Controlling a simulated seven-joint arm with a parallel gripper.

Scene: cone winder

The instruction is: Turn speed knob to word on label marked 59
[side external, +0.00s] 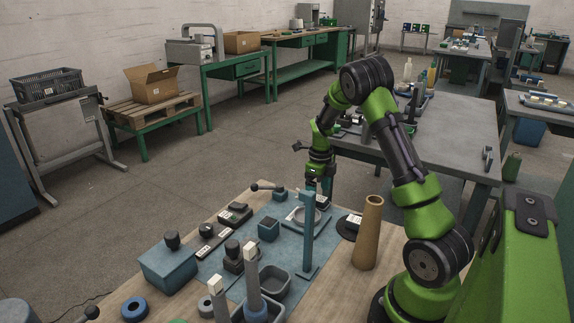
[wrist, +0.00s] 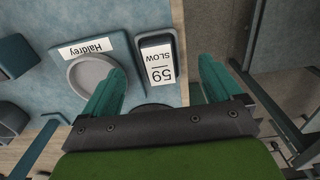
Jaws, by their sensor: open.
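A dark block with a white label (wrist: 160,64) reading "59" over "SLOW" shows in the wrist view, its print upside down. My gripper (wrist: 163,84) is open, with its two teal fingers to either side of the lower part of this block in the picture. Nothing is between the fingers that I can see as held. In the side view my gripper (side external: 319,188) points down over the far end of the bench. A dark round knob (side external: 206,229) stands beside a strip with white labels (side external: 213,244); I cannot tell whether it is the speed knob.
A blue plate labelled "Haldrey" with a round grey dish (wrist: 91,76) lies left of the block. In the side view, a blue post (side external: 308,235), a brown cone (side external: 368,232), a blue box (side external: 167,264) and grey trays (side external: 276,282) crowd the bench. Floor shows beyond the bench edge.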

